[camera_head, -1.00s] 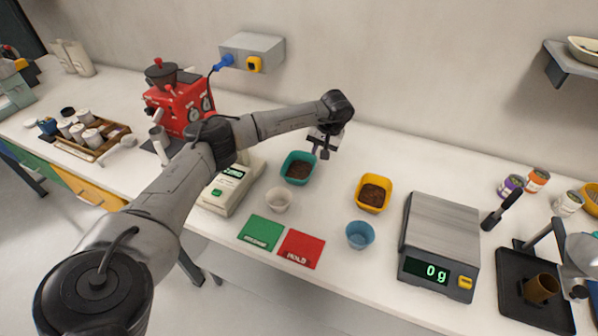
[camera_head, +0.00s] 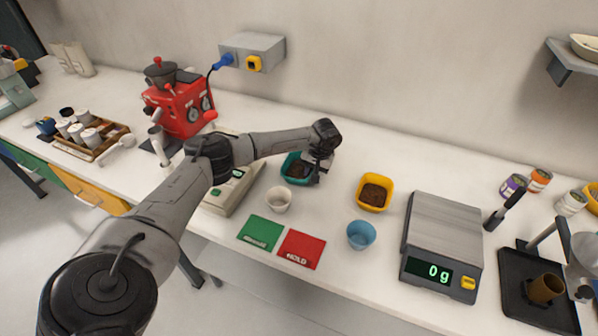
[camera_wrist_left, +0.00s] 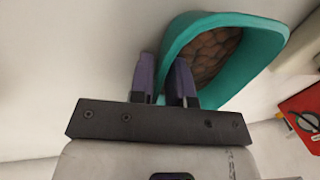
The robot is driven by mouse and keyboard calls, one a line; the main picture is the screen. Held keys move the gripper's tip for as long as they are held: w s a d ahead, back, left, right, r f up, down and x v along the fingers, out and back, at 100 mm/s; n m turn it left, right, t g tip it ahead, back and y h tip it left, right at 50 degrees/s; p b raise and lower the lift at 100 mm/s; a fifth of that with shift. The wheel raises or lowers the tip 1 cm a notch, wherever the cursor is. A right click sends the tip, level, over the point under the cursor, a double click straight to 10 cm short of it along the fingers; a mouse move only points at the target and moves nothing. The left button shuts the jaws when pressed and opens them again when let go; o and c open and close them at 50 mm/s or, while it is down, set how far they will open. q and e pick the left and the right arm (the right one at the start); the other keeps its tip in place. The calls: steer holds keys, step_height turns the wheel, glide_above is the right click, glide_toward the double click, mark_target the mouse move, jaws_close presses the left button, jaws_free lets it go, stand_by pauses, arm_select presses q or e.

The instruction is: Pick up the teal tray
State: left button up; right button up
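The teal tray (camera_head: 289,170) is a small open tub with brown bean-like contents. It stands on the counter near the middle, right of the green-screened scale. My left gripper (camera_head: 317,176) is at its right side, partly hiding it. In the left wrist view, the gripper's two dark fingers (camera_wrist_left: 164,84) are close together on either side of the wall of the teal tray (camera_wrist_left: 268,26), one inside and one outside. They look shut on the wall. I see no lift off the counter. My right gripper is in neither view.
A yellow tray (camera_head: 375,192) stands to the right, with a blue cup (camera_head: 361,235) in front of it. A white cup (camera_head: 279,199) is close in front of the teal tray. A scale (camera_head: 229,193) is left, a red machine (camera_head: 180,105) behind it. Green and red mats lie in front.

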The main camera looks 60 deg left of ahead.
arm_select(q)
steer(key=shift+a+f, duration=0.1)
steer(key=shift+f, duration=0.05)
jaws_close()
stand_by(0.5)
